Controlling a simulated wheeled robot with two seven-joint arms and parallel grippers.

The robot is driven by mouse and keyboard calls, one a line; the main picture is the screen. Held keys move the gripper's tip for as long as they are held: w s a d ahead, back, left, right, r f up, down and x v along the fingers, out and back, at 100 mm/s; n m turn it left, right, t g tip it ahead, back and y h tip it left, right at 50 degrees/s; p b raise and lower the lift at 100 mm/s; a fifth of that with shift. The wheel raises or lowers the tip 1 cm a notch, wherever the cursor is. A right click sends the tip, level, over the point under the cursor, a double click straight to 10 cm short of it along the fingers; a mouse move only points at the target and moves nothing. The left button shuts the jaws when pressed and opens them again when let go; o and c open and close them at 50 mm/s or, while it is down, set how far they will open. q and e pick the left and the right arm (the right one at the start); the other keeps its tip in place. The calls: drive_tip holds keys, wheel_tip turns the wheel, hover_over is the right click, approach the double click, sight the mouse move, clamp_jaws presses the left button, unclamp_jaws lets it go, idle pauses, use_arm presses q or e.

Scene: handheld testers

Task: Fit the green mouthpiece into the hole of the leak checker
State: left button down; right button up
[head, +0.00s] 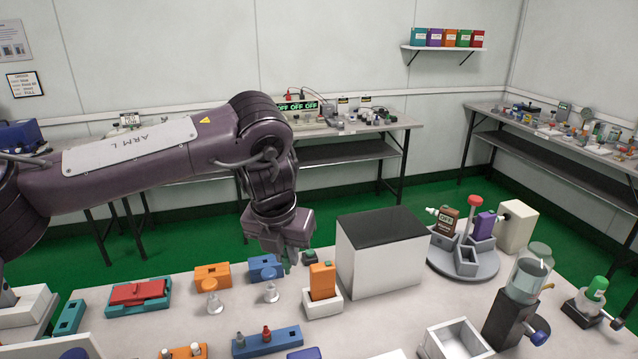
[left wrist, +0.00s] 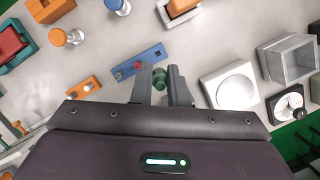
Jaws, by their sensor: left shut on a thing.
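My left gripper (head: 288,258) hangs in the air above the table in the head view, with its fingers pointing down. In the left wrist view its two fingers (left wrist: 160,92) are shut on the green mouthpiece (left wrist: 160,78), a small dark-green round piece at the fingertips. The mouthpiece is hard to make out in the head view. I cannot tell for sure which device is the leak checker. An orange tester (head: 322,278) in a white stand, and an orange block (head: 212,276) and a blue block (head: 265,267) with dark openings, stand below. My right gripper is not in view.
A blue rack (head: 267,341) with a red peg lies at the front. A tall white box with a black top (head: 379,262) stands right of the gripper. Farther right are a round grey stand (head: 484,268) and a clear jar (head: 528,272).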

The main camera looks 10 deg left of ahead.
use_arm(q)
drive_tip(key=s+a+f+m+g+p, duration=0.2)
drive_tip(key=s+a+m+g, duration=0.1)
drive_tip(key=m, duration=1.4)
drive_tip(key=s+a+f+m+g+p, duration=0.2)
drive_tip(key=s+m, duration=0.4)
drive_tip(key=m, duration=1.1)
drive_tip(key=a+f+g, duration=0.1)
drive_tip(key=a, duration=0.1)
drive_tip(key=shift+s+a+f+y, duration=0.15)
drive_tip(key=shift+a+f+y, duration=0.05)
drive_tip(key=shift+a+y, duration=0.1)
